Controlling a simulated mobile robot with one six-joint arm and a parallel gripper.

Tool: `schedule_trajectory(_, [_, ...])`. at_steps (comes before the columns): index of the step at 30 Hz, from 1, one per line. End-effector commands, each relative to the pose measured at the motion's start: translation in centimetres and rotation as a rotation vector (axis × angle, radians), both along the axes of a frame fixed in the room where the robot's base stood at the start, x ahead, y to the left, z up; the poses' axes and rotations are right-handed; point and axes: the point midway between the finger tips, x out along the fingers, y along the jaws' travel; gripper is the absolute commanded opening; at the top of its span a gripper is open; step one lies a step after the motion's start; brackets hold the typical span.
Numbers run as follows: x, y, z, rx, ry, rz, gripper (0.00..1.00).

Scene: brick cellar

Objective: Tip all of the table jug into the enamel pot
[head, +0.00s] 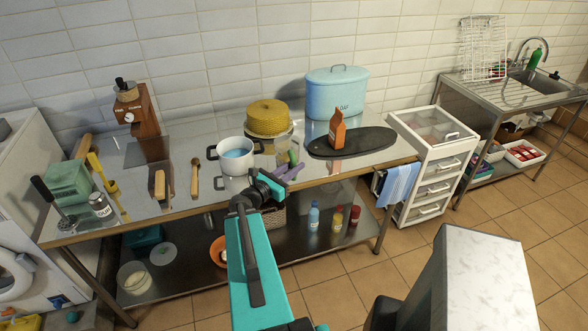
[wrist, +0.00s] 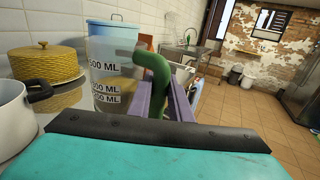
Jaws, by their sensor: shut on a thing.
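The table jug is clear with printed ML marks and a green handle; the wrist view shows it upright (wrist: 107,72) left of my fingers. In the head view its see-through body (head: 279,147) is hard to make out. My gripper (head: 286,173), with purple fingers (wrist: 166,97), is shut on the green handle (wrist: 152,72). I cannot tell whether the jug touches the table or how much it holds. The white enamel pot (head: 233,168) with dark handles stands open just left of the jug, with blue showing inside. The wrist view cuts off the pot (wrist: 14,103) at left.
A yellow woven cover (head: 268,117) stands behind the jug. A blue bread bin (head: 336,94) and a dark oval board (head: 368,142) bearing an orange-brown bottle (head: 337,130) are to the right. A wooden brush (head: 195,177) lies left of the pot. A white drawer cart (head: 432,160) stands beyond the table.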

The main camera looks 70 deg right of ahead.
Motion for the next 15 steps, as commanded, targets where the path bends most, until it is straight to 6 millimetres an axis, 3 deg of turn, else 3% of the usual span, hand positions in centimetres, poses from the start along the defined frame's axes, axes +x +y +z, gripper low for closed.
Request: schedule_trajectory(15, [0.0, 0.0, 3.0, -0.002, 0.001, 0.000, 0.00])
